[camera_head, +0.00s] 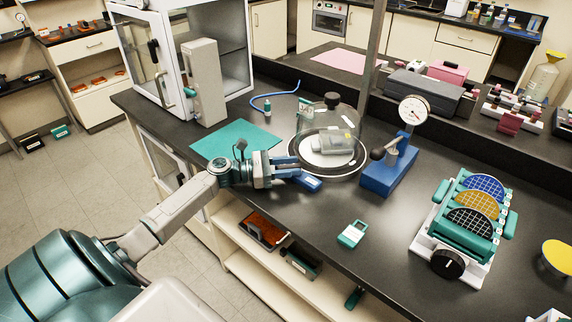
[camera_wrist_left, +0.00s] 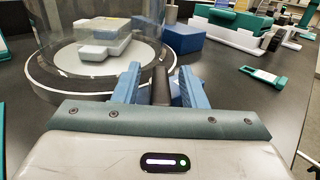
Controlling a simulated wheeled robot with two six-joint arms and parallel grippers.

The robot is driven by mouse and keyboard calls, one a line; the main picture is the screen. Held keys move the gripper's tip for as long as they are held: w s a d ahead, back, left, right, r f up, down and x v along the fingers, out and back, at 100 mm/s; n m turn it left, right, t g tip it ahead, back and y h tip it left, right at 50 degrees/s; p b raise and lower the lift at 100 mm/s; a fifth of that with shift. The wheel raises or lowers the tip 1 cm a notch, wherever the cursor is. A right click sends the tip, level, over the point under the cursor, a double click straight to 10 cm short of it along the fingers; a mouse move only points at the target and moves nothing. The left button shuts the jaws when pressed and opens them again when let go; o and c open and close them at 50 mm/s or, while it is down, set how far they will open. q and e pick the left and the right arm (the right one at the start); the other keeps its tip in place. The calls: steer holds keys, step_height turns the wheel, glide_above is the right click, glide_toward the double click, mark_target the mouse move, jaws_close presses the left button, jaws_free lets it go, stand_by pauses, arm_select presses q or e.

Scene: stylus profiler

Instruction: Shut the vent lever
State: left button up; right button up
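The blue vent block (camera_head: 309,182) sits on the bench at the front left of the glass bell jar (camera_head: 330,122). My left gripper (camera_head: 290,168) is beside the jar's base, and its fingers partly hide the block. In the left wrist view, a dark upright bar, apparently the vent lever (camera_wrist_left: 160,86), stands between the two blue fingers. The left gripper (camera_wrist_left: 159,84) is open, with a finger on either side of the bar and gaps showing. The lever's pivot is hidden. My right gripper is not in view.
A blue stand with a dial gauge (camera_head: 413,110) is right of the jar. A teal mat (camera_head: 236,143) lies left. A teal-and-white tag (camera_head: 352,234) lies in front, and a rack of coloured wafers (camera_head: 470,215) stands right. The front middle of the bench is mostly clear.

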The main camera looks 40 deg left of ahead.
arm_select(q)
steer(key=shift+s+a+f, duration=0.2)
steer(key=shift+s+a, duration=0.25)
steer(key=b+v, duration=0.1)
steer(key=v, duration=0.7)
steer(key=shift+r+b, duration=0.2)
steer(key=shift+b, duration=0.15)
steer(key=shift+s+a, duration=0.35)
steer(key=shift+a, duration=0.05)
steer(key=shift+s+a, duration=0.1)
steer(key=shift+a, duration=0.05)
